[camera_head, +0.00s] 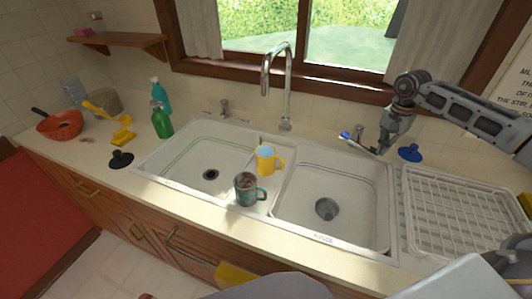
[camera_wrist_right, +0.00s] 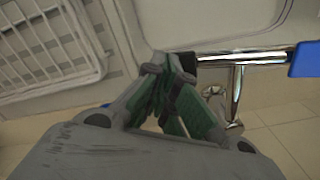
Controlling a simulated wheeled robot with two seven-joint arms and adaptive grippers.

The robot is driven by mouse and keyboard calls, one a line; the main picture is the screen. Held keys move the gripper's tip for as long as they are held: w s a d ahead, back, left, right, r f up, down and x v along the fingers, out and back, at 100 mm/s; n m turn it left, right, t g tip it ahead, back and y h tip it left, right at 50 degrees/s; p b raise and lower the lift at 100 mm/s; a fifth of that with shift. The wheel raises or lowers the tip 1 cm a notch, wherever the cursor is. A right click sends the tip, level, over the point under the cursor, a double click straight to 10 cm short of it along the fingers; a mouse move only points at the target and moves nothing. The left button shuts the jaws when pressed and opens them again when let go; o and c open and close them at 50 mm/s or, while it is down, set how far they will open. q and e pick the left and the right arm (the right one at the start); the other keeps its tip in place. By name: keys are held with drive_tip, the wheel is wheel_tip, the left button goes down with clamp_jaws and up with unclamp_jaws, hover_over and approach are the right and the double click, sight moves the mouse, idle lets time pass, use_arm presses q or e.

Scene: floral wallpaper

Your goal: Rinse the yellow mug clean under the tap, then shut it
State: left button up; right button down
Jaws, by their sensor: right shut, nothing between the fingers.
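The yellow mug (camera_head: 264,166) stands upright on the divider between the two basins, its handle to the right and its inside pale blue. The chrome tap (camera_head: 288,85) rises behind the sink, and no water shows under its spout. A tap handle with a blue-ended lever (camera_head: 345,134) stands at the right behind the sink; the lever's blue end (camera_wrist_right: 305,58) also shows in the right wrist view. My right gripper (camera_head: 378,150) is shut and empty, close beside this lever; whether they touch I cannot tell. My left gripper is not in view.
A teal mug (camera_head: 246,198) with a brownish inside stands in front of the yellow one. Another tap handle (camera_head: 225,107) is at the left. A white dish rack (camera_head: 460,215) lies right of the sink.

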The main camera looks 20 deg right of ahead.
drive_tip(key=shift+s+d+r, duration=0.1)
drive_tip(key=shift+s+d, duration=0.3)
drive_tip(key=shift+d, duration=0.05)
drive_tip(key=shift+r, duration=0.15)
wheel_tip(320, 180, up, 7)
drive_tip(key=p, duration=0.5)
idle(0.7)
idle(0.5)
wheel_tip(320, 180, up, 9)
drive_tip(key=p, duration=0.9)
drive_tip(key=shift+r+p, duration=0.5)
